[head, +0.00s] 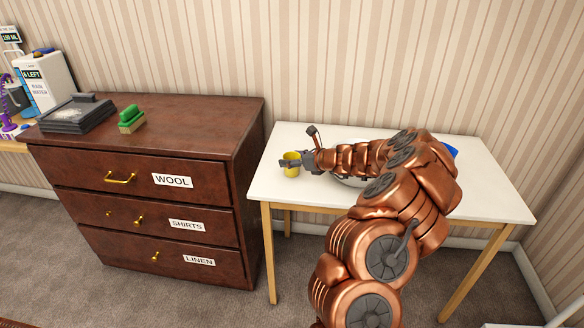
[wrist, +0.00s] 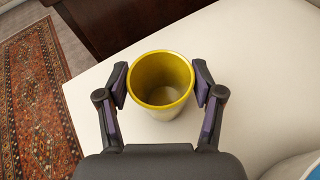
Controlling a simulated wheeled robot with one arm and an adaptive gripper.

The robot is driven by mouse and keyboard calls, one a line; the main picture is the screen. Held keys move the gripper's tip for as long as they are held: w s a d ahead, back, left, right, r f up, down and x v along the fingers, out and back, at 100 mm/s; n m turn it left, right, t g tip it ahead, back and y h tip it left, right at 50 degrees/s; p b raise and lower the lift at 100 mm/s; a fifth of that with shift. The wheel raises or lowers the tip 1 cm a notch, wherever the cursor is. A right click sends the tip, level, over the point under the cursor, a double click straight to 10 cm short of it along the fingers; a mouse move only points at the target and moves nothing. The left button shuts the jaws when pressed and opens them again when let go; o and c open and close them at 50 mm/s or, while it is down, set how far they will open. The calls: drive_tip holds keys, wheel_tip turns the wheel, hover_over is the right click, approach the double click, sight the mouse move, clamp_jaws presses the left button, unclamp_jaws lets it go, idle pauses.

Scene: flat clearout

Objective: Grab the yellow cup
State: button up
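The yellow cup (head: 291,164) stands upright on the left part of the white table (head: 330,134) in the head view. In the wrist view the cup (wrist: 161,100) is empty, its open mouth facing the camera. My gripper (wrist: 160,84) has one finger on each side of the cup, with the cup between them. The fingers are spread; a small gap seems to show on each side, and no firm contact is visible. In the head view my gripper (head: 290,163) is at the cup, and my arm covers much of the table's middle.
A dark wooden dresser (head: 155,150) with labelled drawers stands left of the table. A green brush (head: 131,117) and a dark grey item (head: 77,114) lie on it.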

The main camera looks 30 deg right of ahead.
drive_tip(key=c, duration=0.9)
drive_tip(key=shift+o, duration=0.2)
